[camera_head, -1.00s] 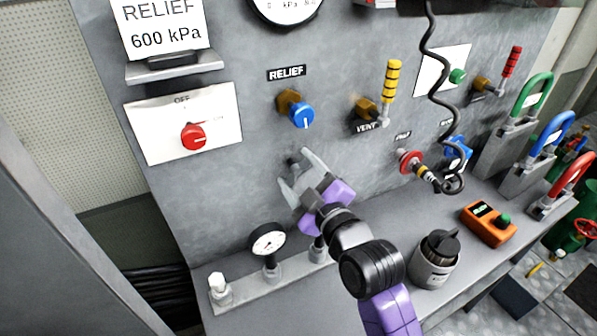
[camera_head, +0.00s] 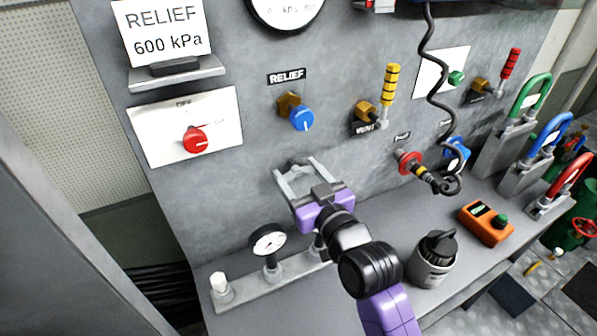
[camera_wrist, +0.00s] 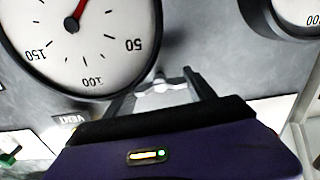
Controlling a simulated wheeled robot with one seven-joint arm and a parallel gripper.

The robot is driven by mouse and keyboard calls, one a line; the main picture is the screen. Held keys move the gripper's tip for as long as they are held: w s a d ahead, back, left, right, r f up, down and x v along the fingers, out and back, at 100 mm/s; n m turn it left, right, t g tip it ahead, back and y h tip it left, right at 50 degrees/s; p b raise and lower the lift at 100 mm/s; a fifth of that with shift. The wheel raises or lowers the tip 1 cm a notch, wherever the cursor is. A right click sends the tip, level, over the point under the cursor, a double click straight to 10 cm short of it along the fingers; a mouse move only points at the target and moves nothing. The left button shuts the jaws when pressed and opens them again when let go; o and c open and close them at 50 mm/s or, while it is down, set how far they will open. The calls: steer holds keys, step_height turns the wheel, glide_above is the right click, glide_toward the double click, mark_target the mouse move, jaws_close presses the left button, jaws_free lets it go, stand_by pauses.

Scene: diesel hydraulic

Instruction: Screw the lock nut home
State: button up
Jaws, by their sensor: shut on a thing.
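The relief valve has a blue knob (camera_head: 301,118) with a brass hex part (camera_head: 288,102) behind it, under the RELIEF label; this brass part looks like the lock nut. My gripper (camera_head: 298,170) is below the blue knob, in front of the grey panel and apart from the valve. Its two grey fingers stand apart, and in the wrist view a small pale metal piece (camera_wrist: 160,87) shows between the fingertips (camera_wrist: 158,88). What that piece is, I cannot tell. The relief valve is not clearly visible in the wrist view.
A red OFF knob (camera_head: 195,140) is left of the valve; a yellow-banded vent lever (camera_head: 391,85) is right. A small gauge (camera_head: 268,241) stands on the ledge below. A grey canister (camera_head: 434,262) and an orange box (camera_head: 487,223) are on the shelf right of my arm.

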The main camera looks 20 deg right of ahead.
steer(key=shift+f+m, duration=0.1)
steer(key=shift+m, duration=0.3)
steer(key=o, duration=1.4)
steer(key=shift+s, duration=0.15)
steer(key=s+b, duration=0.1)
steer(key=s, duration=0.5)
steer(key=shift+s+d+b, duration=0.2)
steer(key=shift+s+b, duration=0.15)
steer(key=shift+b, duration=0.05)
steer(key=shift+s, duration=0.45)
